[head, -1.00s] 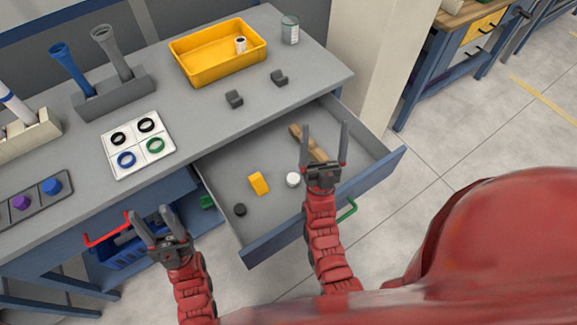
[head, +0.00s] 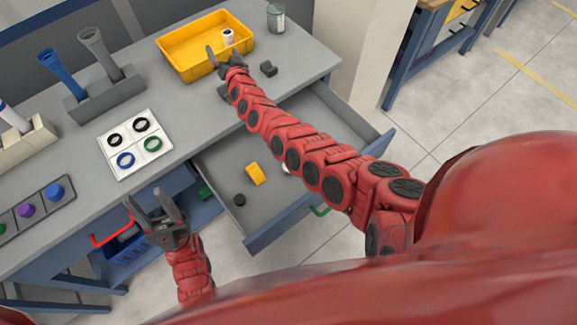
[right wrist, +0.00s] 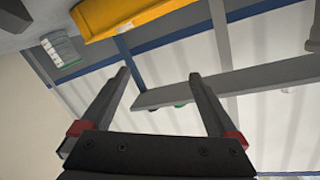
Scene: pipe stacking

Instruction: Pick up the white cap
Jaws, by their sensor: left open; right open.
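The white cap (head: 285,168) lies in the open drawer and shows only as a small sliver, mostly hidden behind my right arm. My right gripper (head: 224,60) is above the bench at the near edge of the yellow tray, well away from the cap. The right wrist view shows its fingers (right wrist: 160,76) apart with nothing between them. A small white ring-like piece (head: 228,37) stands in the yellow tray (head: 180,63). My left gripper (head: 143,196) is open and empty, in front of the bench, left of the drawer.
The drawer (head: 225,213) also holds a yellow block (head: 255,174) and a black cap (head: 239,200). A white board with rings (head: 134,144), a grey pipe holder (head: 105,94), a glass jar (head: 276,18) and a grey block (head: 268,68) are on the bench.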

